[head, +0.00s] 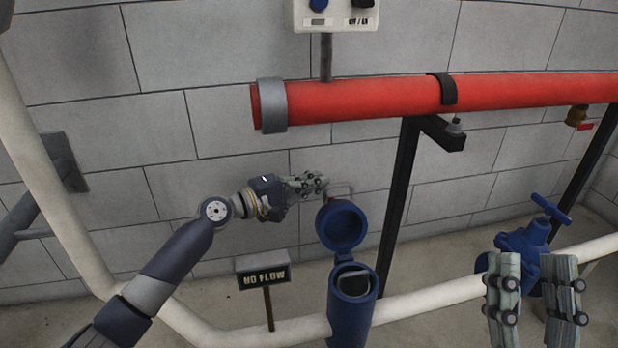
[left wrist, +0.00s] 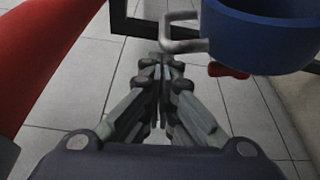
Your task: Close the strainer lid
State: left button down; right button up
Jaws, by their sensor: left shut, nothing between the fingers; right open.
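The blue strainer (head: 350,318) stands on the white pipe, its mouth open at the top. Its round blue lid (head: 341,226) is swung up, tilted back above the mouth. A grey bent handle (head: 343,187) sticks out at the lid's upper edge. My left gripper (head: 325,184) is shut and empty, its tips beside the handle. In the left wrist view, the lid (left wrist: 262,38) is at upper right and the handle (left wrist: 182,45) lies just past the fingertips; I cannot tell whether they touch. My right gripper (head: 533,262) is open and empty at lower right, away from the strainer.
A red pipe (head: 370,98) runs across above the lid, with a black support post (head: 398,200) right of it. A "NO FLOW" sign (head: 263,275) stands left of the strainer. A blue valve (head: 530,238) is behind my right gripper.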

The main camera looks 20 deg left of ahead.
pick_arm(q)
jog(key=shift+s+d, duration=0.2)
jog(key=shift+s, duration=0.05)
pick_arm(e)
jog(key=shift+s, duration=0.15)
